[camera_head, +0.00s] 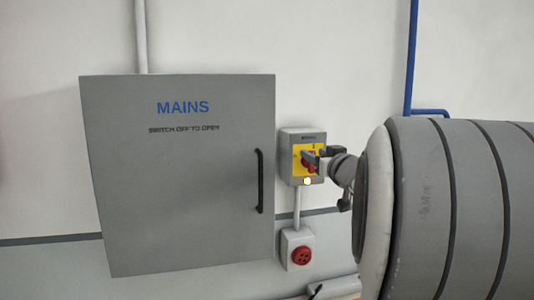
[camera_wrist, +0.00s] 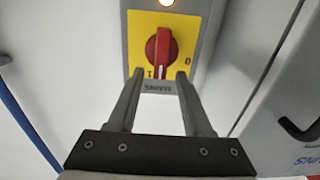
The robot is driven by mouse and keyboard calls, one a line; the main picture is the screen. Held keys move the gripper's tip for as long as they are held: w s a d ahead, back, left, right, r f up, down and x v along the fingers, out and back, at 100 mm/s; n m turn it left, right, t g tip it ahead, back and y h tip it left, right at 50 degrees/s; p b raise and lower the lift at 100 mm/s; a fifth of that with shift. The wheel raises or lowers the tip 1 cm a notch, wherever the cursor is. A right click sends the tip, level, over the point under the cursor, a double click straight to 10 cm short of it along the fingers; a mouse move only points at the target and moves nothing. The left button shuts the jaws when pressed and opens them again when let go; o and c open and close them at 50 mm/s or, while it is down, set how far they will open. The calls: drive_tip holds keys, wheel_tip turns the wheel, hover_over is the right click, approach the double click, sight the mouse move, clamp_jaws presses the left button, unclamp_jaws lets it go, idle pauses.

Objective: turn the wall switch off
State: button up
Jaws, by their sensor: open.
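The wall switch (camera_head: 288,172) is a small grey box with a yellow plate, right of the mains cabinet. Its red rotary knob (camera_wrist: 161,48) shows in the wrist view, with its white mark pointing toward the "1"; the "0" lies off to the side. In the head view the knob (camera_head: 308,165) is partly hidden by my gripper (camera_head: 318,156). My gripper (camera_wrist: 160,74) is open and empty, its fingertips just short of the knob, one to each side of the knob's marked end. I cannot tell whether they touch it. A lamp (camera_wrist: 166,2) on the box is lit.
The grey cabinet (camera_head: 180,190) marked "MAINS" and "SWITCH OFF TO OPEN" looks shut; its black handle (camera_head: 259,181) stands close left of the switch. A red round socket (camera_head: 299,256) sits below. A blue pipe (camera_head: 411,60) runs down the wall at right.

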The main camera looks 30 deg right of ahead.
idle(0.3)
clamp_jaws()
drive_tip(key=shift+n, duration=0.3)
drive_tip(key=n+b, duration=0.2)
drive_tip(key=n, duration=0.2)
drive_tip(key=a+f+n+b, duration=0.1)
drive_tip(key=n+b, duration=0.2)
drive_tip(key=n, duration=0.2)
drive_tip(key=a+f+n+b, duration=0.1)
drive_tip(key=n+b, duration=0.2)
drive_tip(key=n, duration=0.1)
drive_tip(key=shift+w+a+n, duration=0.2)
drive_tip(key=shift+w+n, duration=0.1)
drive_tip(key=shift+w, duration=0.05)
drive_tip(key=shift+a+f+n+b, duration=0.15)
drive_tip(key=shift+n+b, duration=0.4)
drive_tip(key=shift+n, duration=0.4)
drive_tip(key=shift+d+f+n+b, duration=0.15)
drive_tip(key=shift+n+b, duration=0.35)
drive_tip(key=shift+n, duration=0.45)
drive_tip(key=shift+a, duration=0.1)
